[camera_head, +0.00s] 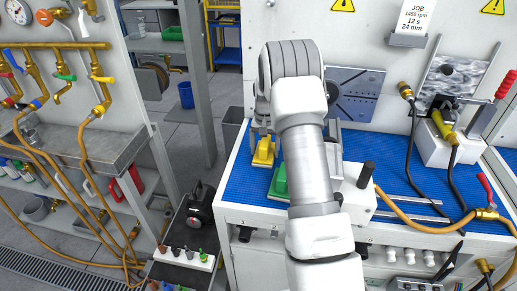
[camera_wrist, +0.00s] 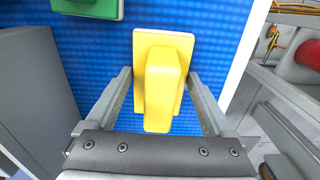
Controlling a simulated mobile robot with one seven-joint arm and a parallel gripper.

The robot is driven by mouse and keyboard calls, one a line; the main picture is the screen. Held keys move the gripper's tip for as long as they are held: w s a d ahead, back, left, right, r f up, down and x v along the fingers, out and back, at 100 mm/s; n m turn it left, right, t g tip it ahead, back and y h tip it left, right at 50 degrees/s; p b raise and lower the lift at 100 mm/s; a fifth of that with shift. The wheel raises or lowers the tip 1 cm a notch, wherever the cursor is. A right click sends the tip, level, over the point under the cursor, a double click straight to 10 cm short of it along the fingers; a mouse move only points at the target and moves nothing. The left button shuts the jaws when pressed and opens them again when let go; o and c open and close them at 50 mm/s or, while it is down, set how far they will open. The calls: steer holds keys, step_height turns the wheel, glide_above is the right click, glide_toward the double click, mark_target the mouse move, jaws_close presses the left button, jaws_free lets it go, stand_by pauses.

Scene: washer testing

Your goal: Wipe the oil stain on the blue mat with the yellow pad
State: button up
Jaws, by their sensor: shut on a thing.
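The yellow pad (camera_head: 263,152) is at the left part of the blue mat (camera_head: 247,184), beneath my wrist. In the wrist view the yellow pad (camera_wrist: 163,85), a flat plate with a raised handle, is between the two fingers of my gripper (camera_wrist: 160,76). My gripper is shut on the pad. The blue mat (camera_wrist: 105,62) is below it; I cannot tell whether the pad touches it. I cannot make out an oil stain in either view; my arm hides much of the mat.
A green pad (camera_head: 278,183) lies nearer the front of the mat and shows in the wrist view (camera_wrist: 88,8). A white block with a black knob (camera_head: 366,174) is right of my arm. Black and orange hoses (camera_head: 420,226) cross the mat's right side.

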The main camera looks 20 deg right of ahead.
steer(key=shift+s+d+f, duration=0.1)
steer(key=shift+s+d, duration=0.25)
steer(key=shift+d, duration=0.2)
steer(key=shift+w+a+r, duration=0.1)
steer(key=shift+w+a, duration=0.6)
steer(key=shift+a, duration=0.35)
steer(key=shift+w+a+r, duration=0.1)
steer(key=shift+w+a, duration=0.6)
steer(key=shift+a, duration=0.4)
steer(key=shift+w+a, duration=0.7)
steer(key=shift+a, duration=0.35)
steer(key=shift+r, duration=0.1)
steer(key=shift+r+p, duration=1.95)
steer(key=shift+r, duration=0.95)
step_height(320, 180, up, 3)
steer(key=shift+p, duration=0.95)
